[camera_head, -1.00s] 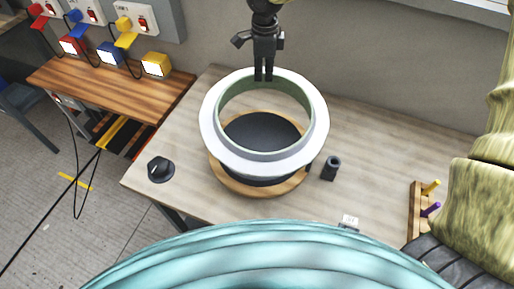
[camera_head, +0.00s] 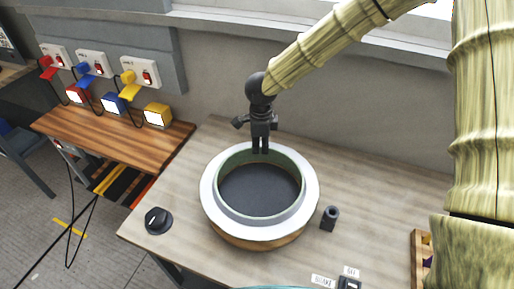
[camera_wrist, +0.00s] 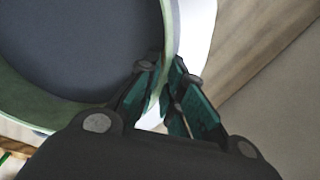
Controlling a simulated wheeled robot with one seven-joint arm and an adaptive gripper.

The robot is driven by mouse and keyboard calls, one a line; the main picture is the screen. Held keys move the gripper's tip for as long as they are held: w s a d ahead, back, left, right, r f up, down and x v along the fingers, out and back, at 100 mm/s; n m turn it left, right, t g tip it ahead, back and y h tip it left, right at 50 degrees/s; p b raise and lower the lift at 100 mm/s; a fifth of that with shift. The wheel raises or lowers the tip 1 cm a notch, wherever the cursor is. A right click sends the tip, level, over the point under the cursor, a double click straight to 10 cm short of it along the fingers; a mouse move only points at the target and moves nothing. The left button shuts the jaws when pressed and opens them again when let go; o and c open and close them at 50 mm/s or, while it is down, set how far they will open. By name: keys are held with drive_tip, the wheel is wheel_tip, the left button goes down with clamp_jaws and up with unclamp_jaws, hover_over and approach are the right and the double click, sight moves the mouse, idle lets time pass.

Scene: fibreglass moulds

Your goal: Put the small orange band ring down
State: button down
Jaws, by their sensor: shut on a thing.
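A large white ring (camera_head: 212,200) with a green inner wall sits low around a round dark disc (camera_head: 260,190) on the table. A tan-orange rim (camera_head: 262,243) shows beneath its front edge. My gripper (camera_head: 260,151) is shut on the ring's wall at the far side, pointing down. In the wrist view my gripper's fingers (camera_wrist: 161,80) pinch the green and white wall (camera_wrist: 196,35) from both sides. Whether the ring touches the base cannot be told. I see no separate small orange band ring.
A black knob (camera_head: 158,220) stands left and a short dark cylinder (camera_head: 329,217) close right of the ring. A wooden rack (camera_head: 417,262) is at the right edge. A wooden bench (camera_head: 110,140) with coloured lamps stands left. The tabletop behind right is clear.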

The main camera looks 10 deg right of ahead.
drive_tip(key=shift+f, duration=0.6)
drive_tip(key=c, duration=1.5)
unclamp_jaws()
drive_tip(key=shift+c, duration=0.2)
wheel_tip(320, 180, up, 12)
drive_tip(key=b, duration=0.1)
drive_tip(key=shift+s, duration=0.45)
drive_tip(key=shift+a, duration=0.1)
